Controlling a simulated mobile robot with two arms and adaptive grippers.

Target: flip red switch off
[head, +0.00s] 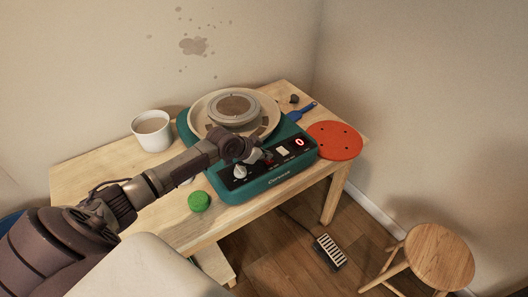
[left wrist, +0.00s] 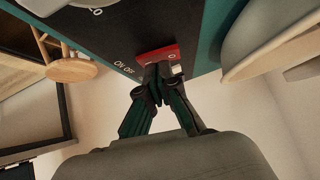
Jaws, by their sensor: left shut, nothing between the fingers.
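The teal pottery wheel (head: 290,182) sits on the wooden table, with a black control panel (head: 238,183) at its front. The red switch (left wrist: 150,54) shows in the left wrist view beside "ON OFF" lettering; in the head view it is mostly hidden by my gripper. My left gripper (left wrist: 158,76) is shut and empty, with its fingertips at the edge of the red switch. I cannot tell whether they touch it. In the head view the left gripper (head: 258,157) is over the panel. The switch's position is not clear. My right gripper is not in view.
A pale knob (head: 240,171) and a white switch (head: 283,151) flank the gripper on the panel. A white bucket (head: 152,131), a green lump (head: 199,201), a blue-handled tool (head: 301,112) and an orange disc (head: 334,141) lie around the wheel. A stool (head: 440,257) and pedal (head: 329,252) are on the floor.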

